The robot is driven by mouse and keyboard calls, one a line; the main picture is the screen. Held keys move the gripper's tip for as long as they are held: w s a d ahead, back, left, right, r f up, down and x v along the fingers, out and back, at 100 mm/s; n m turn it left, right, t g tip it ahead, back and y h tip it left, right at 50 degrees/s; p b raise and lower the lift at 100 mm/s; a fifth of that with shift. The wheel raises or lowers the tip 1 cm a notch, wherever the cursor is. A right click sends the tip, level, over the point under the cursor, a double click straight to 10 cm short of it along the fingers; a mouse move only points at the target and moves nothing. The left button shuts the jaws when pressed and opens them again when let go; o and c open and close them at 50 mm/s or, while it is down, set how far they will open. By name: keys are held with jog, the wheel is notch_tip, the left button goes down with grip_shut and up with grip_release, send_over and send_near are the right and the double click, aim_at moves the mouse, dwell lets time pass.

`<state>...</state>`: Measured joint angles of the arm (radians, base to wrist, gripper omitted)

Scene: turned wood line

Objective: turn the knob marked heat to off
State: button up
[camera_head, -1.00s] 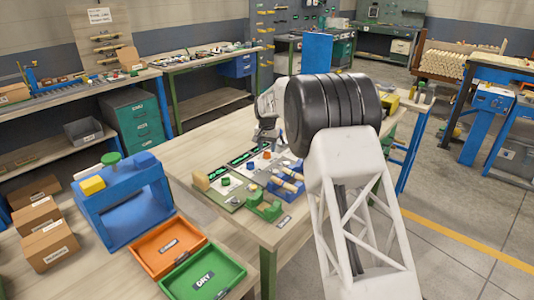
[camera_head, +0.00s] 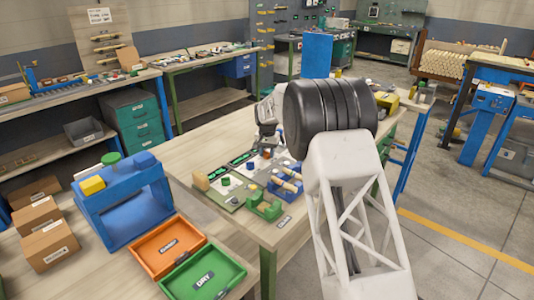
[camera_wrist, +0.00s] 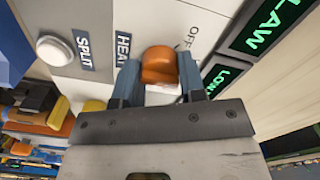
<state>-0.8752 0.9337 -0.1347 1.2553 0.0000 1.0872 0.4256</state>
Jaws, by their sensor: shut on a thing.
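An orange knob (camera_wrist: 160,66) sits on a light grey panel (camera_wrist: 160,20) in the wrist view, beside a label reading HEAT (camera_wrist: 123,48). A marking that reads OFF (camera_wrist: 187,38) is printed on the panel on the knob's other side. My gripper (camera_wrist: 160,82) is shut on the orange knob, with one blue-grey finger on each side of it. In the head view my gripper (camera_head: 268,138) is down at the panel on the wooden table, and the knob under it is mostly hidden. The knob's exact pointing direction cannot be told.
A white round button (camera_wrist: 54,50) with a SPLIT label is on the same panel. Green displays (camera_wrist: 265,25) stand beside it. Blue and green fixtures (camera_head: 264,207) with wooden pieces lie close to my gripper. Orange (camera_head: 165,247) and green trays stand in front.

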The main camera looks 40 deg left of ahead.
jog(key=shift+n, duration=0.4)
jog(key=n, duration=1.1)
jog(key=shift+r, duration=0.1)
dwell(0.3)
jog(key=o, duration=0.6)
jog(key=shift+o, duration=0.2)
jog(key=shift+r, duration=3.85)
